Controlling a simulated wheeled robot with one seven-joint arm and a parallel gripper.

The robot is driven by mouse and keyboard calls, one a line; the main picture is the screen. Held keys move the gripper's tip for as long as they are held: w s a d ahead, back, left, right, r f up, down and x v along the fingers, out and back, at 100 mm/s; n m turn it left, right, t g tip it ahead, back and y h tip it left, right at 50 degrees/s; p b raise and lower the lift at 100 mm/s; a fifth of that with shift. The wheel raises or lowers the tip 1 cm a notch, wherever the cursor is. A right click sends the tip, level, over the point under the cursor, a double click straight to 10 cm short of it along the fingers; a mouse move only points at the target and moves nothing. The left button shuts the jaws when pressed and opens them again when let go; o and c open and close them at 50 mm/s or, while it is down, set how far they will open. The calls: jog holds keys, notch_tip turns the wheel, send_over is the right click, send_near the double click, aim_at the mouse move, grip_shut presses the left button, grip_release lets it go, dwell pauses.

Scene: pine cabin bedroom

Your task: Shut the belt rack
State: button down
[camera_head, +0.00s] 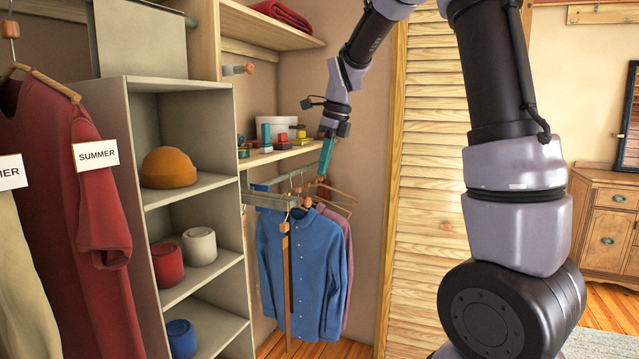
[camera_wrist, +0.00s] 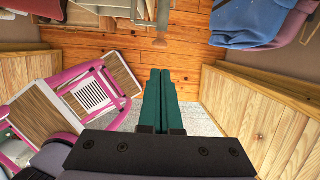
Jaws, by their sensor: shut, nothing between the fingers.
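The belt rack appears to be the grey-green rail (camera_head: 268,200) under the shelf beside the grey cubby unit. It sticks out from the closet side, and a long brown belt (camera_head: 287,285) hangs near its front end. My gripper (camera_head: 323,176) has teal fingers, pointing down above and to the right of the rack's front end, apart from it. The fingers are shut and empty; they also show in the wrist view (camera_wrist: 159,75). A pale rail with a brownish end (camera_wrist: 160,42), perhaps the rack, lies beyond the fingertips there.
A blue shirt (camera_head: 300,262) and a purple garment hang right behind the rack. Small boxes and a white bowl (camera_head: 277,128) sit on the shelf above. A louvered door (camera_head: 432,170) stands at right. A pink-framed piece (camera_wrist: 95,95) is left in the wrist view.

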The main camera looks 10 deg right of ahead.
jog(key=s+d+t+y, duration=0.1)
jog(key=s+d, duration=0.3)
jog(key=d, duration=0.1)
jog(key=w+a+f, duration=0.4)
jog(key=a+f, duration=0.2)
jog(key=f, duration=0.2)
jog(key=shift+w+f, duration=0.25)
jog(key=shift+w, duration=0.1)
jog(key=shift+a, duration=0.2)
